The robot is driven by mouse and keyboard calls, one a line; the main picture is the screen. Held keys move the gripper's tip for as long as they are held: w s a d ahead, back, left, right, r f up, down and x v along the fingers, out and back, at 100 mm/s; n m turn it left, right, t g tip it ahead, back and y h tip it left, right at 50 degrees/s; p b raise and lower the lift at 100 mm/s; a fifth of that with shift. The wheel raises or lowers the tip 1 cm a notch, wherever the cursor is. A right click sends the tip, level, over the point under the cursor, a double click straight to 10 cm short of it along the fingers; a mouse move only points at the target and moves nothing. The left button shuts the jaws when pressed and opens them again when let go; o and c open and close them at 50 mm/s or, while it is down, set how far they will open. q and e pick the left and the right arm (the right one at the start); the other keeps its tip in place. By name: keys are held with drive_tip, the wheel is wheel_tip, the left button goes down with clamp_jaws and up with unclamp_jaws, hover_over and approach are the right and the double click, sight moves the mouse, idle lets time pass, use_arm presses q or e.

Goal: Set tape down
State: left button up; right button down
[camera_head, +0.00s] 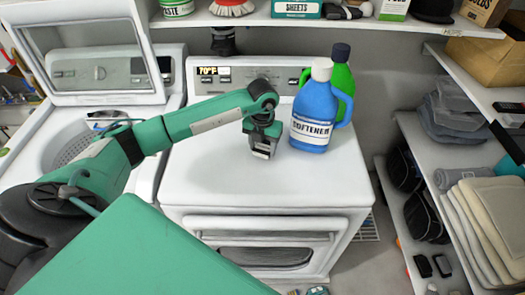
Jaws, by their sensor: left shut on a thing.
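My left arm reaches in from the left over the white dryer top (230,185). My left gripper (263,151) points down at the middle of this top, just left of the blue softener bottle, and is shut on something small. The held thing, which I take to be the tape, is mostly hidden by the gripper and cannot be made out clearly. I cannot tell whether it touches the surface. My right gripper is not in view.
A blue softener bottle (314,110) and a green bottle (342,80) stand at the dryer's back right. An open washer (95,80) is at left. The dryer's front and left top are clear.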

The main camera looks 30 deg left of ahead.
sight(263, 149)
use_arm(q)
drive_tip(key=shift+f+p, duration=0.5)
drive_tip(key=shift+f, duration=1.35)
drive_tip(key=shift+f, duration=0.15)
drive_tip(key=o, duration=1)
drive_tip(key=shift+o, duration=0.2)
